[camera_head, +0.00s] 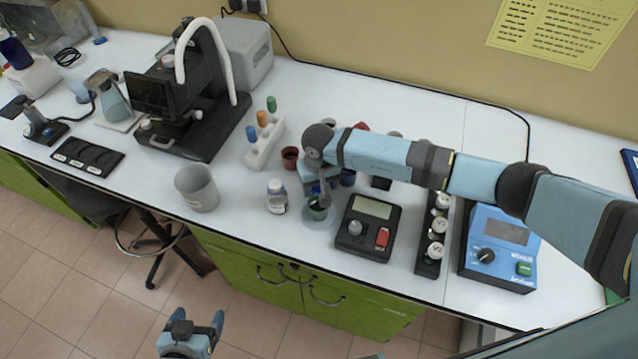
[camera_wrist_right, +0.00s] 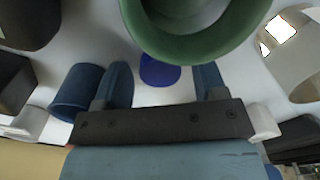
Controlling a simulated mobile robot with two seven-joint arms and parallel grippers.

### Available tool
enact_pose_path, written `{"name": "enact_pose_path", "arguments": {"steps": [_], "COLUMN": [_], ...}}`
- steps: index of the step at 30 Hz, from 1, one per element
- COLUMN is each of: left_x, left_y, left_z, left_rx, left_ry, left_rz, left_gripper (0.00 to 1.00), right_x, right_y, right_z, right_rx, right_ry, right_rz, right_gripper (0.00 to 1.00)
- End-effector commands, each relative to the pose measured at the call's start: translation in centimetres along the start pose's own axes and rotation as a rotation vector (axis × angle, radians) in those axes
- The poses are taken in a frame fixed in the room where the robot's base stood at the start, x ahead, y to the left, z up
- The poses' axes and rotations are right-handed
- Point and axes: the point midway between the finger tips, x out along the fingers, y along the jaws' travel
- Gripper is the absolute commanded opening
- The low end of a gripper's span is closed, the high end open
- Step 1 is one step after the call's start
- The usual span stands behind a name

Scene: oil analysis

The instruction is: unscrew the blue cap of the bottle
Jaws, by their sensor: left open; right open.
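A small labelled bottle (camera_head: 277,197) with a pale top stands near the front edge of the bench. A clear glass vessel (camera_head: 318,216) with green inside stands just right of it, under my right gripper (camera_head: 320,187). In the right wrist view a large green ring (camera_wrist_right: 190,45) fills the top. A round blue thing (camera_wrist_right: 160,72), perhaps the blue cap, shows between the open right fingers (camera_wrist_right: 161,85), partly hidden by the ring. I see no contact with it. My left gripper (camera_head: 190,335) is open and empty, low before the bench.
A grey beaker (camera_head: 197,188) stands left of the bottle and a tube rack (camera_head: 263,142) behind it. A dark meter (camera_head: 367,227), a vial rack (camera_head: 434,237) and a blue instrument (camera_head: 500,250) stand to the right. A dark blue cup (camera_wrist_right: 78,92) is close beside the right gripper.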

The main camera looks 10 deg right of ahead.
Motion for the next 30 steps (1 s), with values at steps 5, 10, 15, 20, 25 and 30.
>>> {"name": "enact_pose_path", "arguments": {"steps": [5,10,15,20,25,30], "left_x": [0.4,0.9,1.3,1.4,1.5,1.5], "left_y": [0.1,0.1,0.1,0.1,0.1,0.1], "left_z": [0.5,1.3,2.0,2.3,2.3,2.0], "left_rx": [-0.001,-0.001,-0.001,-0.001,-0.001,0.0], "left_ry": [0.005,0.003,-0.001,-0.003,-0.003,0.002], "left_rz": [0.001,0.003,0.003,0.003,0.003,0.003], "left_gripper": [0.8,0.8,0.8,0.8,0.8,0.8], "right_x": [-3.1,-6.9,-10.0,-11.6,-12.1,-12.1], "right_y": [0.0,0.0,0.0,0.0,0.0,0.0], "right_z": [-0.1,-0.1,-0.1,0.0,0.0,0.0], "right_rx": [-0.003,-0.001,-0.001,-0.001,0.0,0.0], "right_ry": [0.006,0.005,0.003,0.002,-0.001,-0.001], "right_rz": [-0.001,0.0,0.001,0.0,0.001,0.0], "right_gripper": [0.65,0.65,0.65,0.65,0.65,0.65]}}
